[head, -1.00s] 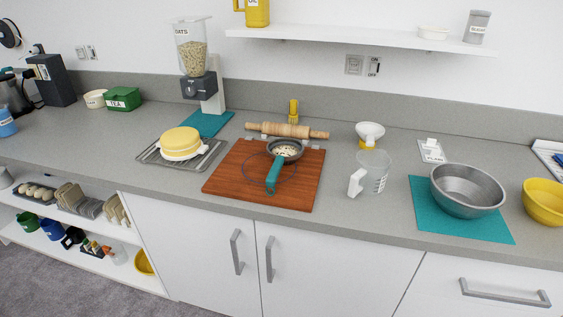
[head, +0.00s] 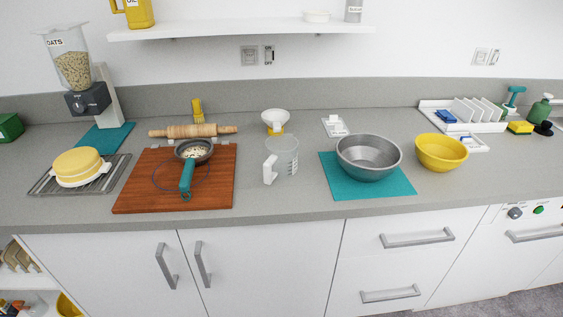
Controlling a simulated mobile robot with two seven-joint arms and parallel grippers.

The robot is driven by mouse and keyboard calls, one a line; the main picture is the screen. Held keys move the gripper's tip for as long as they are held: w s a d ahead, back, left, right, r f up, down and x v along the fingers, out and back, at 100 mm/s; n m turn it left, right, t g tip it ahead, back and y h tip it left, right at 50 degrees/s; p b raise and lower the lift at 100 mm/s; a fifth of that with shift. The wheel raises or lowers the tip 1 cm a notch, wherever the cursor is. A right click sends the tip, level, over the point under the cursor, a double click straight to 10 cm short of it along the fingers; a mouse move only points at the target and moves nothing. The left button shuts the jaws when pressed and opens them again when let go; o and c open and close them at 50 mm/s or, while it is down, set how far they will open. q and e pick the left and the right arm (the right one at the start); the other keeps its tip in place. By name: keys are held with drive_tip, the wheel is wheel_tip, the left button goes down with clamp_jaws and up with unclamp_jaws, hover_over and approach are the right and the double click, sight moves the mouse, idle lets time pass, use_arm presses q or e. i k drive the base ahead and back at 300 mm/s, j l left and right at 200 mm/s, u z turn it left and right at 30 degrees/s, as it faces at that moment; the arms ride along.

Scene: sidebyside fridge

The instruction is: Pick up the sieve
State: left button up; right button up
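The sieve (head: 186,172) appears to be the small round dark-grey vessel with a teal handle, on the wooden cutting board (head: 135,190) left of centre. Its handle points toward the front edge of the counter. Pale pieces show inside its bowl. From this view I cannot tell whether the bowl is mesh or solid. A thin dark ring outline lies on the board around the handle. Neither of my grippers is in view.
A rolling pin (head: 193,131) lies behind the board. A clear measuring jug (head: 283,156) stands to its right, with a white funnel-like piece (head: 275,118) behind. A metal bowl (head: 368,158) sits on a teal mat (head: 345,185). A yellow cake-like thing (head: 77,165) sits at left.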

sight(195, 152)
drive_tip(key=i+j, duration=0.35)
drive_tip(key=j, duration=0.15)
drive_tip(key=i+j, duration=0.35)
drive_tip(key=j, duration=0.2)
drive_tip(key=k+j+z, duration=0.1)
drive_tip(key=j+z, duration=0.4)
drive_tip(key=l, duration=0.1)
